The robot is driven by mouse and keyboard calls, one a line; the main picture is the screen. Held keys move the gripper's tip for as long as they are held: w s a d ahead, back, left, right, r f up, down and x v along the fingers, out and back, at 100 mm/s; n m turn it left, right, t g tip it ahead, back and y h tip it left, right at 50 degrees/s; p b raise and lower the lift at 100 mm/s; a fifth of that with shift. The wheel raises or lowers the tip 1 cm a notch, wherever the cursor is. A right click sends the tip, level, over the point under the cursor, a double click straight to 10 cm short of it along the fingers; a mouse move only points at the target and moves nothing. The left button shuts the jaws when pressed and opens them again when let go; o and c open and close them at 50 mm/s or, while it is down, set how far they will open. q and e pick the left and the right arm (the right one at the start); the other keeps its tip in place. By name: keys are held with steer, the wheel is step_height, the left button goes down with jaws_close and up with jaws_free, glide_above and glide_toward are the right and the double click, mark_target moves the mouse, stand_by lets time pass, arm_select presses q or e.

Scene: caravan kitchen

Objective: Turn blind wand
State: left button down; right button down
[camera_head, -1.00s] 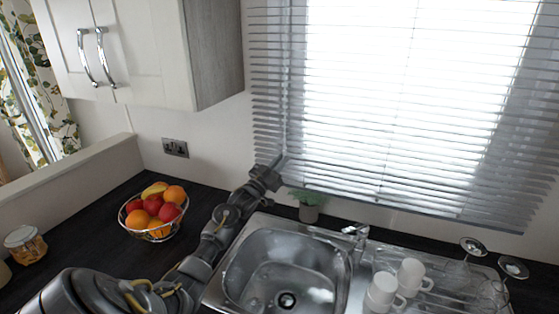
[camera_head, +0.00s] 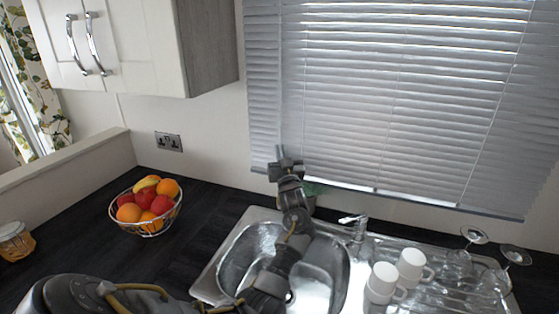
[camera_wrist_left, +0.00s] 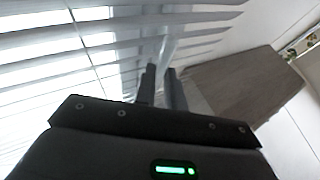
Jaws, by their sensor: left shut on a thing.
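The venetian blind (camera_head: 400,90) hangs over the window, its slats tilted nearly shut and mostly grey in the head view. Its clear, thin wand (camera_wrist_left: 166,45) shows in the left wrist view, running up from between my fingers. My left gripper (camera_head: 279,158) is at the blind's lower left part, in front of the slats. In the left wrist view its two fingers (camera_wrist_left: 161,82) are shut on the wand. The wand is too thin to make out clearly in the head view. My right gripper is not in view.
The sink (camera_head: 238,262) lies under my left arm, with a tap (camera_head: 354,221) and a small plant (camera_head: 316,188) behind it. White mugs (camera_head: 411,266) and glasses (camera_head: 473,237) stand on the drainer at right. A fruit bowl (camera_head: 146,207) is at left, below a wall cabinet (camera_head: 150,45).

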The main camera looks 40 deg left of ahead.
arm_select(q)
steer(key=shift+w+d+n+g+y+b, duration=0.1)
steer(key=shift+w+n+g+y+b, duration=0.1)
steer(key=shift+n+g+y+b, duration=1.25)
steer(key=shift+m+g, duration=0.25)
steer(key=shift+g, duration=0.2)
steer(key=c, duration=1.5)
jaws_free()
